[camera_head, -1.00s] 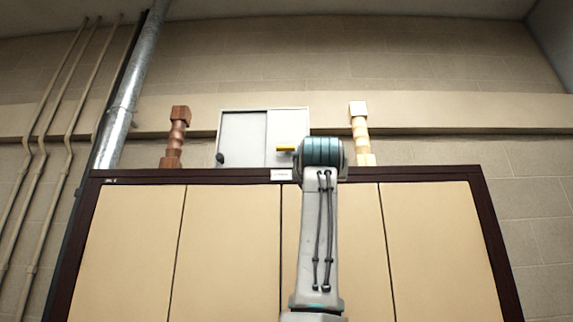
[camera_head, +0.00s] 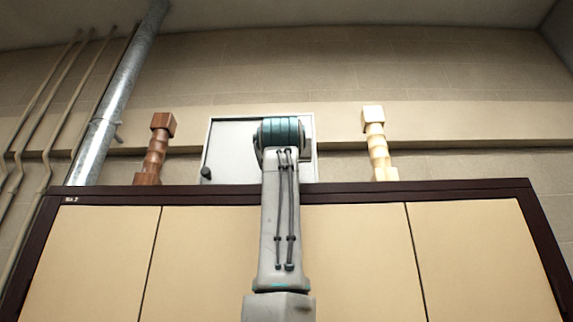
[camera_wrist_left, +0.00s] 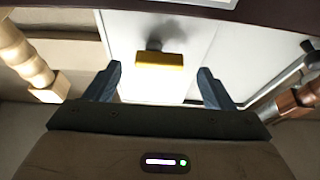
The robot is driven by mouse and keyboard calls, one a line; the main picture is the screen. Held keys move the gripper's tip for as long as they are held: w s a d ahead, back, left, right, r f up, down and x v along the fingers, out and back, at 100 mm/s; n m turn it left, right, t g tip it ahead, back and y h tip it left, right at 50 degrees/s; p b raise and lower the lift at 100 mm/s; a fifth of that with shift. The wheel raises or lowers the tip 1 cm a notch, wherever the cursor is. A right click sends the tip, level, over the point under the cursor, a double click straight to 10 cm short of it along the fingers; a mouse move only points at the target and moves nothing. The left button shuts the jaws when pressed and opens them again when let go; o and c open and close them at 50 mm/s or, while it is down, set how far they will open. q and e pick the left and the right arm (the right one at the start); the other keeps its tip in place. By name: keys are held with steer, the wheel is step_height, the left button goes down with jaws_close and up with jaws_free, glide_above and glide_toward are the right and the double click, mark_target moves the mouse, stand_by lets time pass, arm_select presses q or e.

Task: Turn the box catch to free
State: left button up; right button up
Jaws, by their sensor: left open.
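The white box (camera_head: 230,140) sits at the wall above the brown-framed cabinet, with a dark knob (camera_head: 206,172) low on its left. In the head view my arm stands in front of the box and hides the catch. In the left wrist view the yellow catch (camera_wrist_left: 160,61) shows on the pale box front (camera_wrist_left: 130,35), long side across the picture, with a dark shadow beside it. My left gripper (camera_wrist_left: 159,67) is open and empty, its two dark fingers on either side of the catch in that view and apart from it. My right gripper is not in view.
A reddish-brown turned post (camera_head: 155,150) stands left of the box and a pale one (camera_head: 377,145) right of it. The cabinet's dark top edge (camera_head: 420,189) runs below. Pipes (camera_head: 100,140) climb the wall at left.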

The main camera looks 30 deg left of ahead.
arm_select(q)
steer(key=p+x, duration=0.1)
steer(key=x, duration=0.2)
steer(key=shift+w, duration=0.25)
steer(key=shift+s, duration=0.1)
steer(key=c, duration=1)
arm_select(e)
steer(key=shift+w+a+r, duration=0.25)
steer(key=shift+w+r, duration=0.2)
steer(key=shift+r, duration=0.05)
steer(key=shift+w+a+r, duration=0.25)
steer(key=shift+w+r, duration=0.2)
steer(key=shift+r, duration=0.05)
